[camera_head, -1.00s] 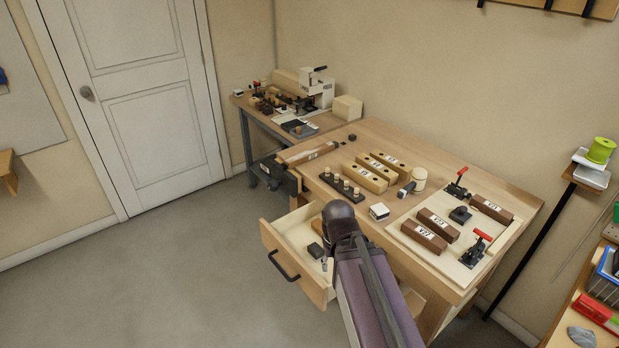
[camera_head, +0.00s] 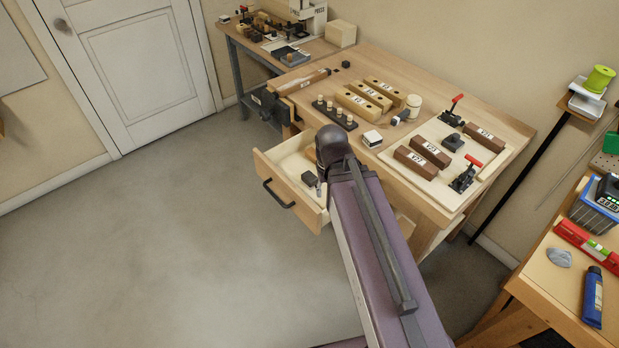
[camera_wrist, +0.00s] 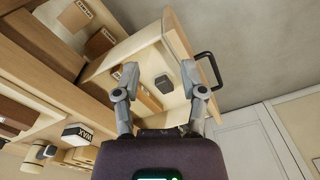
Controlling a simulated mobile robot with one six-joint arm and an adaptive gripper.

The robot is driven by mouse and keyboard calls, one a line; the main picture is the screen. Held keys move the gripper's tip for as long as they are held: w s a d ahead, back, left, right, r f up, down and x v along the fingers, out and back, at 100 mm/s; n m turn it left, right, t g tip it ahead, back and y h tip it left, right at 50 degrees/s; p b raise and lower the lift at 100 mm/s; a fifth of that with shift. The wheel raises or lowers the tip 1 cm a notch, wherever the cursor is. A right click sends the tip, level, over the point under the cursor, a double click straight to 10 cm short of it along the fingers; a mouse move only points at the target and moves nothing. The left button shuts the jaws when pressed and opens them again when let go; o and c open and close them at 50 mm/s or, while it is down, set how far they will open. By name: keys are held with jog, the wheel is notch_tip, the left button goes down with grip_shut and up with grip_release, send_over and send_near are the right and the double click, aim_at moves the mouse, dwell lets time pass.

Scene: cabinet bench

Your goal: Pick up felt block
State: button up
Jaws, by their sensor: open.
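A small dark grey block, which looks like the felt block, lies in the open drawer (camera_head: 309,215). It shows in the head view (camera_head: 309,178) and in the wrist view (camera_wrist: 163,84). My gripper (camera_wrist: 163,88) is open, with its two fingers on either side of the block in the wrist picture. It appears to be above the drawer; I cannot tell how high. No contact with the block is visible. In the head view my arm hides most of the gripper, with a small grey part showing beside the block.
The drawer's black handle (camera_head: 279,195) faces the open floor. The bench top (camera_head: 330,88) above holds wooden blocks, a peg rack (camera_head: 334,115), a white box (camera_head: 372,139) and red-handled clamps (camera_head: 466,173). A side bench stands behind. The floor at left is clear.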

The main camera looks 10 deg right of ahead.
dwell(0.3)
jog(key=o, duration=0.6)
jog(key=shift+w+f, duration=0.15)
jog(key=shift+w, duration=0.15)
jog(key=shift+o, duration=0.2)
jog(key=n+t+b, duration=0.1)
jog(key=n+b, duration=0.5)
jog(key=b, duration=0.3)
send_over(309, 177)
jog(key=s, duration=0.1)
notch_tip(309, 177, down, 9)
jog(key=shift+s+d+y, duration=0.1)
jog(key=shift+d+y, duration=0.2)
jog(key=shift+d, duration=0.1)
jog(key=f+b, duration=0.2)
jog(key=b, duration=0.1)
jog(key=f+b, duration=0.2)
jog(key=f, duration=0.1)
jog(key=w+f+b, duration=0.1)
jog(key=f+b, duration=0.2)
jog(key=shift+a+f+b, duration=0.15)
jog(key=shift+a+b, duration=0.1)
jog(key=shift+b, duration=0.1)
jog(key=shift+f, duration=0.1)
